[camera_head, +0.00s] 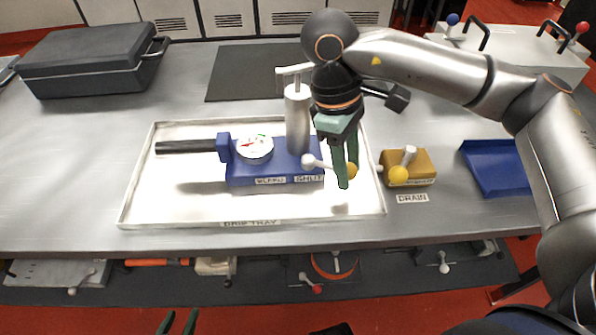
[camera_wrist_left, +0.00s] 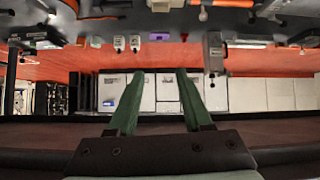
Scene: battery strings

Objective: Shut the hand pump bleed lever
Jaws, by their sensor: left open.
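The blue hand pump (camera_head: 270,170) stands in the drip tray, with a round gauge (camera_head: 254,148), an upright silver cylinder (camera_head: 297,118) and labels on its front, one reading SHUT (camera_head: 309,178). A silver ball (camera_head: 308,161) on a short rod shows at its right end. A yellow ball (camera_head: 351,171) lies beside my right gripper's fingers, partly hidden by them. My right gripper (camera_head: 347,176) points down there with its green fingers apart; whether they touch the ball I cannot tell. My left gripper (camera_head: 178,322) is open and empty at the bottom edge; its fingers also show in the left wrist view (camera_wrist_left: 155,80).
The white drip tray (camera_head: 160,212) surrounds the pump. A dark case (camera_head: 95,60) sits back left. A lower shelf (camera_head: 150,285) holds several tools.

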